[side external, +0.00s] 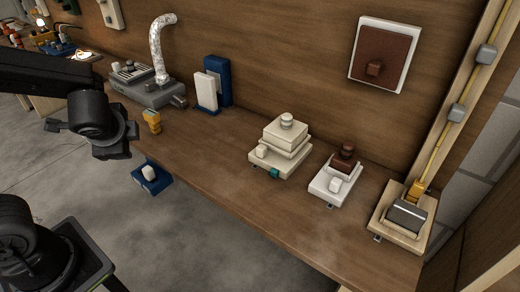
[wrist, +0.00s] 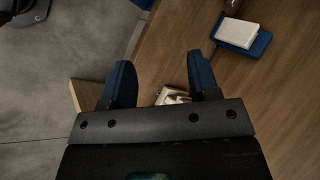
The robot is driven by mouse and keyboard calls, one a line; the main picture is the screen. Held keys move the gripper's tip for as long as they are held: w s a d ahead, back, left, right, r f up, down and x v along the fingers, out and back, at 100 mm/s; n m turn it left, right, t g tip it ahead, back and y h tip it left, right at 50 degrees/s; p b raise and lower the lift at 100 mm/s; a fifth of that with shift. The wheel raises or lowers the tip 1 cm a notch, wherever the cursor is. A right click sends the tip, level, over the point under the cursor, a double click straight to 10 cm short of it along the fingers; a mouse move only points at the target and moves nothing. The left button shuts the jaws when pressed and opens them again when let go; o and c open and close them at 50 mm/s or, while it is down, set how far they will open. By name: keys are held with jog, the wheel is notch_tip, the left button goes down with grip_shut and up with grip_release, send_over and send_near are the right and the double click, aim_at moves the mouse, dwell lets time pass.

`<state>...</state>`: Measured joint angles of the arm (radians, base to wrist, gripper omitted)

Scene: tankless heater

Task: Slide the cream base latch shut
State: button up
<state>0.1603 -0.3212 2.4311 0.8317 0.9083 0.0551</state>
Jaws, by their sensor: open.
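A stepped cream unit (side external: 289,138) with a round knob on top stands on the wooden bench in the side external view. A small cream knob (side external: 262,152) sits at the left of its base, and a small teal tab (side external: 274,173) shows at its front edge. I cannot tell which of these is the latch, or its position. My gripper (wrist: 160,66) is open, with dark blue fingers spread apart and nothing held. In the side external view my wrist is at the left, well away from the cream unit. A small cream object (wrist: 172,97) shows between the fingers, partly hidden.
A white unit with a brown top (side external: 333,186) and a tan unit with a grey roller (side external: 404,219) stand to the right. A grey unit with a silver duct (side external: 162,50) and blue and white panels (side external: 207,92) stand at the left. Bench space before the panels is clear.

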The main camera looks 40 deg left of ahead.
jog(key=w+a+f+m+t+y, duration=0.1)
jog(key=w+f+m+t+y, duration=0.15)
jog(key=w+m, duration=0.55)
jog(key=m+t+h, duration=0.7)
jog(key=m+h, duration=0.2)
jog(key=m, duration=1.1)
send_near(259, 150)
jog(key=x, duration=1)
jog(key=shift+w+f, duration=0.2)
jog(key=shift+w, duration=0.1)
grip_shut()
